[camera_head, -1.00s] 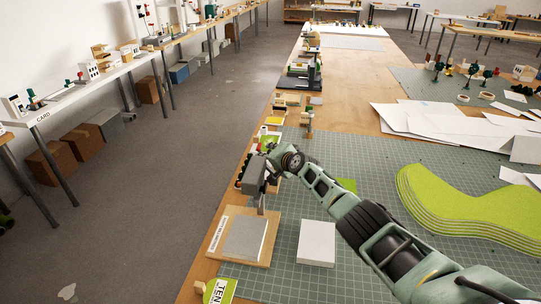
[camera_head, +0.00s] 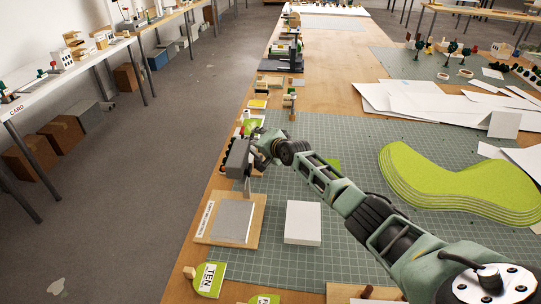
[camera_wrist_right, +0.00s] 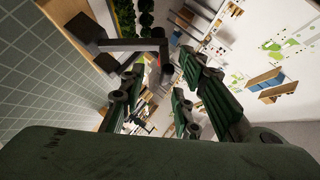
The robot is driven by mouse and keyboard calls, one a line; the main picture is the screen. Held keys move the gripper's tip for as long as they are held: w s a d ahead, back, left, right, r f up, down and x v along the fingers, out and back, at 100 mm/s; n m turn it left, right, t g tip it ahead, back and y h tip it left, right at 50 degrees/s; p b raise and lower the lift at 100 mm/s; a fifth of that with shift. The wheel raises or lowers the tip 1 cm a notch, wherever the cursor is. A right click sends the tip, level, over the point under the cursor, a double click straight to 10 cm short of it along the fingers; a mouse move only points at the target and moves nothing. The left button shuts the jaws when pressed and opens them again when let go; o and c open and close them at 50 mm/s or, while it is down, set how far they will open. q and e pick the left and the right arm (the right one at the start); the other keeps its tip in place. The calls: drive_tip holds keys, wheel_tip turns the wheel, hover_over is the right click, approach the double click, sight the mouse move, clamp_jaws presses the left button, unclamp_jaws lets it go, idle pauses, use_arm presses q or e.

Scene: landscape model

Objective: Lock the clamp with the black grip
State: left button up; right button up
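My right arm reaches across the green cutting mat (camera_head: 330,255) in the head view, its wrist end over the table's left edge. In the right wrist view my right gripper (camera_wrist_right: 158,85) is open, its dark green fingers spread apart and nothing seen between them. A dark angular metal piece (camera_wrist_right: 130,44), which looks like part of the clamp, lies beyond the left finger, with a red spot near its end. I cannot tell which part is the black grip or whether the clamp is locked. In the head view the arm's end hides much of this spot. My left gripper is not in view.
A grey slab on a wooden board (camera_head: 249,237) and a white block (camera_head: 303,222) lie in front of the arm. Green layered contour sheets (camera_head: 455,190) and white paper sheets (camera_head: 420,105) lie to the right.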

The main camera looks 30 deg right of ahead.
drive_tip(key=s, duration=0.9)
drive_tip(key=shift+s+d, duration=0.25)
drive_tip(key=shift+s, duration=0.15)
